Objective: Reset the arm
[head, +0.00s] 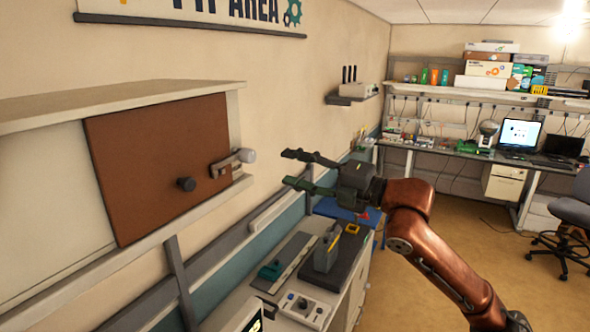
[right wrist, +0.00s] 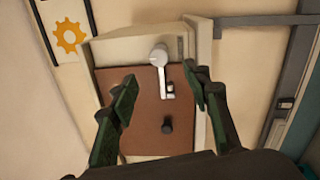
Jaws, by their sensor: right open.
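My right gripper (head: 296,170) is open and empty, with my copper-coloured arm coming in from the lower right. It is in the air to the right of a wall cabinet (head: 60,101). In the right wrist view its two green-black fingers (right wrist: 160,95) stand apart, with the cabinet's brown door (right wrist: 142,135) beyond them. The brown door (head: 160,165) has a dark round knob (head: 186,184) and a metal latch with a grey knob (head: 233,162) at its right edge. The latch (right wrist: 160,66) also shows between the fingertips, apart from them. My left gripper is not in view.
Below is a workbench with a grey block-shaped tool (head: 327,252), a green-ended tool (head: 271,270) and a white control box (head: 304,309). A small wall shelf (head: 352,98) is behind the gripper. A laptop desk (head: 470,154) and chair (head: 572,215) stand farther back. The floor between is clear.

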